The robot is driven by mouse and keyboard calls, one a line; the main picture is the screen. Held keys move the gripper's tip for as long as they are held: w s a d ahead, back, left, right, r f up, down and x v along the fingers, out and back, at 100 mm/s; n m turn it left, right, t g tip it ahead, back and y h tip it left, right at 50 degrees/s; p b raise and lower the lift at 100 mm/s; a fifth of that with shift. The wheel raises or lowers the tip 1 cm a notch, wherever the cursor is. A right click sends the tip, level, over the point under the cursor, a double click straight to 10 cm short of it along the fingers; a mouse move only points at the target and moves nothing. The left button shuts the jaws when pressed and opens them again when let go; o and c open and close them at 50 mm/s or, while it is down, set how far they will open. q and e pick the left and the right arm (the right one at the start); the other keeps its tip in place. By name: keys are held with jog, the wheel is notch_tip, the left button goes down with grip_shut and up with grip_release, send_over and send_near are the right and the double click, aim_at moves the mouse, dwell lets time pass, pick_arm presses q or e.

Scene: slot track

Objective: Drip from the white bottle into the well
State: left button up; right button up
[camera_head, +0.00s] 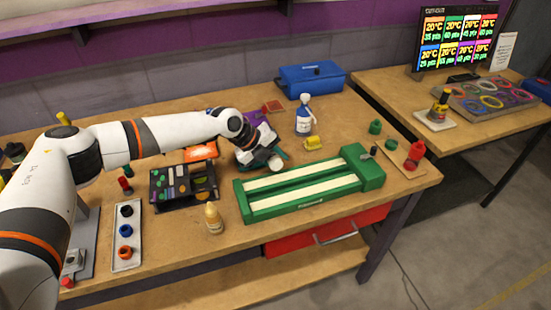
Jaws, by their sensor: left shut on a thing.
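My left gripper (262,151) is over the table behind the green track's left end, shut on a small white thing (275,163). Only its rounded white end shows; the fingers hide the rest, and I cannot tell for sure that it is the white bottle. A small cream bottle (213,218) stands upright near the front edge. The green track (310,190) has two pale lanes. I cannot make out the well. My right gripper is not in view.
A dark tray of coloured pieces (183,184) lies left of the track. A blue box (311,78) is at the back, and a yellow block (313,142) lies behind the track. Red and green pots (413,154) stand at the right. A second table holds a screen (457,42).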

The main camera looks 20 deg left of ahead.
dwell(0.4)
pick_arm(q)
jog(key=shift+f+g+h+b, duration=0.1)
jog(key=shift+g+h+b, duration=0.3)
jog(key=shift+b, duration=0.75)
jog(key=shift+r+n+g+b, duration=0.2)
jog(key=shift+n+g+b, duration=0.25)
jog(key=shift+b, duration=0.2)
jog(key=shift+r+g+h, duration=0.35)
jog(key=shift+h, duration=0.05)
dwell(1.8)
jog(key=m+t+y+p, duration=0.1)
jog(key=t, duration=0.1)
jog(key=shift+s+r+t+y, duration=0.1)
jog(key=shift+r+t+y, duration=0.05)
jog(key=shift+t+y, duration=0.45)
